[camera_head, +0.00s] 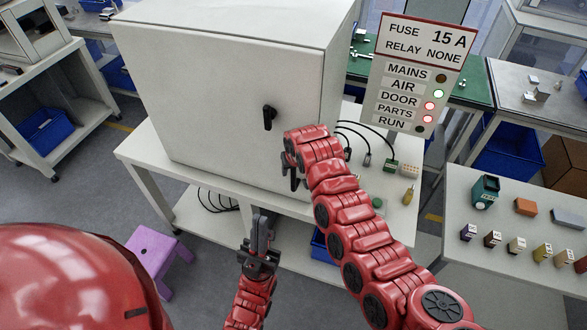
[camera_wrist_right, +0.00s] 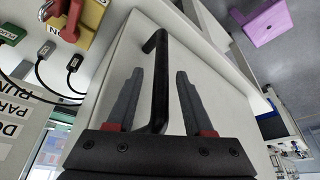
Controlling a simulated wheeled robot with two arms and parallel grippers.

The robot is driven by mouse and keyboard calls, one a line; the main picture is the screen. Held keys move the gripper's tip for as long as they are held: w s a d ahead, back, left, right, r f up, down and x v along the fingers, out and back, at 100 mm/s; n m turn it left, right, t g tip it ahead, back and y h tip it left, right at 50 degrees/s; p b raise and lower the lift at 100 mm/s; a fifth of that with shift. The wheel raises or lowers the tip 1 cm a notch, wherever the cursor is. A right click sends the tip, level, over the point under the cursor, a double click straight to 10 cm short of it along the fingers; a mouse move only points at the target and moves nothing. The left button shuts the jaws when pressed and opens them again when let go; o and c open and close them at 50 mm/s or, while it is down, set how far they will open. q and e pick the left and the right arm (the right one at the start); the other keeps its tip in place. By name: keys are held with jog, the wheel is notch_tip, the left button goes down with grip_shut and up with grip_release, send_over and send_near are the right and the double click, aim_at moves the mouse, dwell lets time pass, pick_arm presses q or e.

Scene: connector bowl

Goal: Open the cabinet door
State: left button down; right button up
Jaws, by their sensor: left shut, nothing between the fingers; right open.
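The light grey cabinet (camera_head: 215,95) stands on a white table, its door looking shut. A black handle (camera_head: 269,118) sits near the door's right side in the head view. In the right wrist view, a black bent handle bar (camera_wrist_right: 158,85) runs between the two fingers. My right gripper (camera_head: 293,178) is in front of the door, mostly hidden behind its own wrist in the head view. In the wrist view it is open (camera_wrist_right: 157,82), with one finger on each side of the bar and gaps visible. My left gripper (camera_head: 262,222) is shut and empty, low in front of the table edge.
A sign panel (camera_head: 421,70) stands right of the cabinet, with DOOR and PARTS lights red. Black cables and plugs (camera_head: 367,158) lie on the table beside the cabinet. A purple stool (camera_head: 160,255) is at lower left. A side table (camera_head: 500,210) holds small blocks.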

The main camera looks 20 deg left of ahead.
grip_shut()
dwell(1.3)
